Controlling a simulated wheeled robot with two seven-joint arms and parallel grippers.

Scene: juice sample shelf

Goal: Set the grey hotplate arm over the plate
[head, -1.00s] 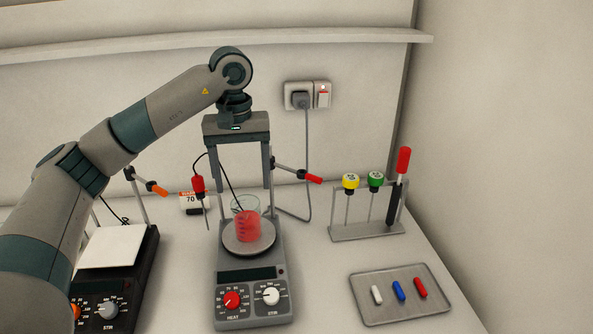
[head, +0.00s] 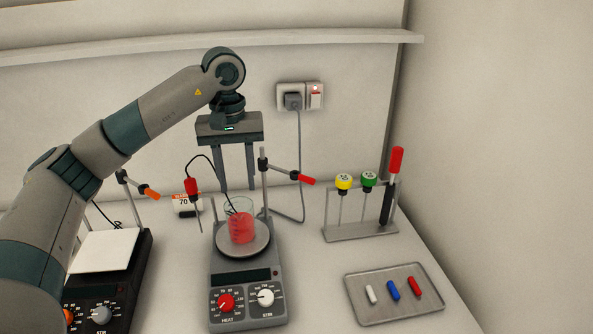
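The grey hotplate (head: 247,264) stands mid-table with a round plate (head: 243,252). A glass beaker of red liquid (head: 241,228) is on the plate. A metal post (head: 264,185) rises at the hotplate's back right. Its clamp arm (head: 284,170) points right, ending in a red handle (head: 306,180), off to the side of the plate. My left gripper (head: 237,188) points down behind the beaker, left of the post, its fingers apart with nothing visible between them. Whether it touches anything cannot be told. My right gripper is out of view.
A black hotplate (head: 110,300) with a white top stands left. A red-handled probe (head: 193,187) on a black cable hangs left of the beaker. At right are a rack (head: 360,232) of tools and a tray (head: 395,313) with three small bars. Wall sockets (head: 300,97) are behind.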

